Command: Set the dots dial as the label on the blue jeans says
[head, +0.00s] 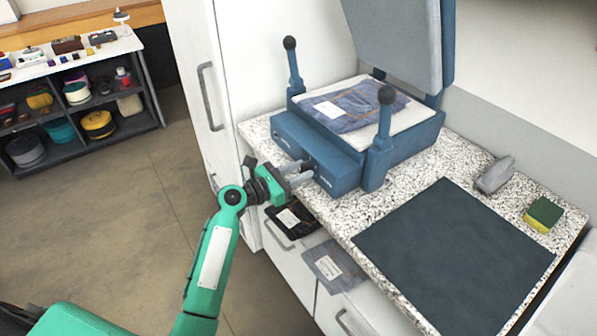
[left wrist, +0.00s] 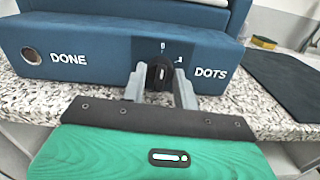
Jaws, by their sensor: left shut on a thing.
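Folded blue jeans (head: 365,104) lie on the white pad of a blue press (head: 300,137), with a white label (head: 327,110) too small to read. In the left wrist view, the front panel (left wrist: 100,45) carries the word DOTS beside a dark round dial (left wrist: 158,77) with a white pointer mark. Small white marks show above and right of the dial; others may be hidden. My left gripper (left wrist: 160,88) is shut on the dial, one finger on each side. In the head view it (head: 298,174) reaches the press front. My right gripper is not in view.
A DONE button (left wrist: 32,57) sits at the panel's left. The press lid (head: 400,40) stands raised, between upright knobbed handles. A dark mat (head: 455,260), grey object (head: 495,175) and sponge (head: 542,214) lie on the speckled counter. Labelled dark (head: 283,222) and grey-blue (head: 338,270) garments show below its front edge.

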